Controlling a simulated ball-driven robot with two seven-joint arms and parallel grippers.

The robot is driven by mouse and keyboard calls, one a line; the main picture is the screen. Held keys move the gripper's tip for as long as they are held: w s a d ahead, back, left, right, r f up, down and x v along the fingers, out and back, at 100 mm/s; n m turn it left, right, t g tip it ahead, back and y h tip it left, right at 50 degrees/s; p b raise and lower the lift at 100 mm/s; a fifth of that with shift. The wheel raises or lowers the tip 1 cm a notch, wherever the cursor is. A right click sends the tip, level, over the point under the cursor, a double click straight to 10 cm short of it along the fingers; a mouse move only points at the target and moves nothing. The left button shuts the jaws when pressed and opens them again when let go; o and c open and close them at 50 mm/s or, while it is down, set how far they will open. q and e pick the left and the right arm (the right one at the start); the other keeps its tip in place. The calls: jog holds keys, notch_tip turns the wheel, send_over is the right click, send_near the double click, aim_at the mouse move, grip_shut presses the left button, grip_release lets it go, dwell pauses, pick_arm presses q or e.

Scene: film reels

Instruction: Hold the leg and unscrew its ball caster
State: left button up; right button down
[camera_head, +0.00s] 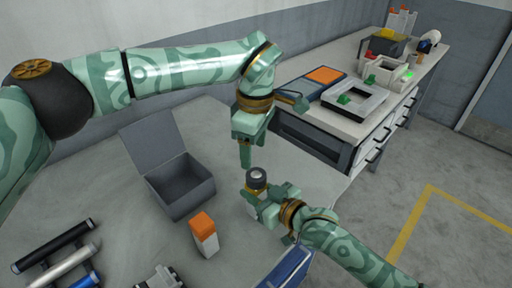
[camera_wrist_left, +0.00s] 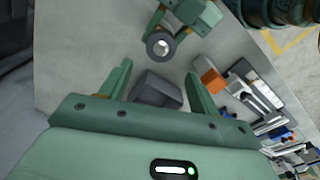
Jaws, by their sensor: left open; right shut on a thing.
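The leg (camera_head: 251,208) stands upright in my right gripper (camera_head: 260,196), which is shut on it and hides most of it. The ball caster (camera_head: 256,178), dark with a pale round top, sits on the leg's upper end. In the left wrist view the caster (camera_wrist_left: 161,46) shows as a dark ring with a pale centre, beyond my left fingertips. My left gripper (camera_head: 245,158) is open and empty, pointing down just above and left of the caster, apart from it. Its two spread fingers show in the left wrist view (camera_wrist_left: 158,74).
A grey open-lidded box (camera_head: 187,207) stands left of the leg on the grey table. A white block with an orange top (camera_head: 204,235) stands in front of it. Several tubes (camera_head: 60,258) lie at the lower left. A side counter (camera_head: 330,118) with trays stands behind.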

aim_at(256, 174)
pick_arm(q)
jog(key=m, duration=0.6)
jog(key=shift+d+f, duration=0.1)
jog(key=shift+f, duration=0.1)
jog(key=m, duration=0.7)
jog(key=shift+d, duration=0.1)
jog(key=shift+f, duration=0.3)
notch_tip(256, 174, down, 8)
jog(key=shift+r, duration=0.25)
